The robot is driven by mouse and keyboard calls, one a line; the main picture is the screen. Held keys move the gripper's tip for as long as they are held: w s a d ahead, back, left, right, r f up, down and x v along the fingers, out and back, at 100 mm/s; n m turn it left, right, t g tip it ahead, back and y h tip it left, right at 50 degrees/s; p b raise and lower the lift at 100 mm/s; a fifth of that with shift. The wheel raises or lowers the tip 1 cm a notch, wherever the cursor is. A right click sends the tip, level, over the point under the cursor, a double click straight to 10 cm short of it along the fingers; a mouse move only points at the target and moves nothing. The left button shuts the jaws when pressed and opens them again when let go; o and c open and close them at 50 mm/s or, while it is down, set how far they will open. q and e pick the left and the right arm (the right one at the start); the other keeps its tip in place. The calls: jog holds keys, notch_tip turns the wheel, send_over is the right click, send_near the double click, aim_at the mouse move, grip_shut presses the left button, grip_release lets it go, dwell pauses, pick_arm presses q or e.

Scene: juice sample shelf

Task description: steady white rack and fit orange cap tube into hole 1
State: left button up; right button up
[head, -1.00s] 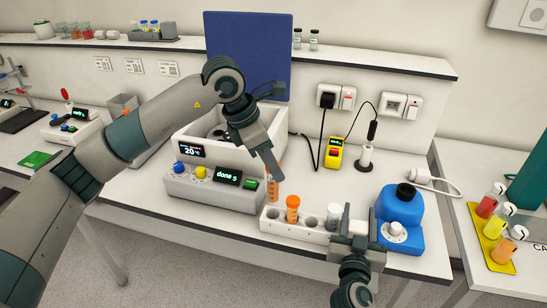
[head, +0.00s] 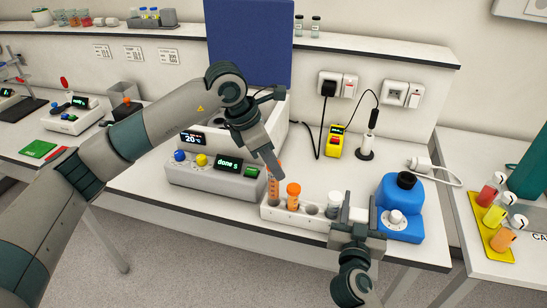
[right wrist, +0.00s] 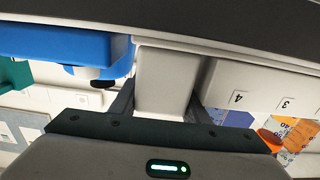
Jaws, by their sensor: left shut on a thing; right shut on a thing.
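The white rack (head: 286,221) stands on the bench. My right gripper (head: 356,222) is shut on its right end; the right wrist view shows the rack's end (right wrist: 165,80) between the fingers, with labels 4 and 3 on its side. My left gripper (head: 275,165) is shut on a tube with orange-brown contents (head: 273,187), upright at the rack's left end, its lower end at the leftmost hole. The gripper partly hides its top, and I cannot tell how deep it sits. Another orange-capped tube (head: 293,192) stands beside it in the rack.
A blue bottle-like device (head: 402,205) stands close right of the rack. A grey control box (head: 215,185) reading "done" stands to the left. A yellow meter (head: 336,142) and cables lie behind. A yellow tray (head: 492,240) with capped tubes is at the far right.

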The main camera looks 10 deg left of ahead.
aim_at(273, 181)
pick_arm(q)
jog(key=shift+f, duration=0.5)
jog(key=shift+f, duration=2.6)
dwell(1.3)
jog(key=o, duration=1.2)
jog(key=shift+c, duration=0.2)
jog(key=shift+r, duration=0.15)
jog(key=v, duration=1.1)
jog(key=shift+a+r, duration=0.2)
jog(key=shift+r, duration=0.15)
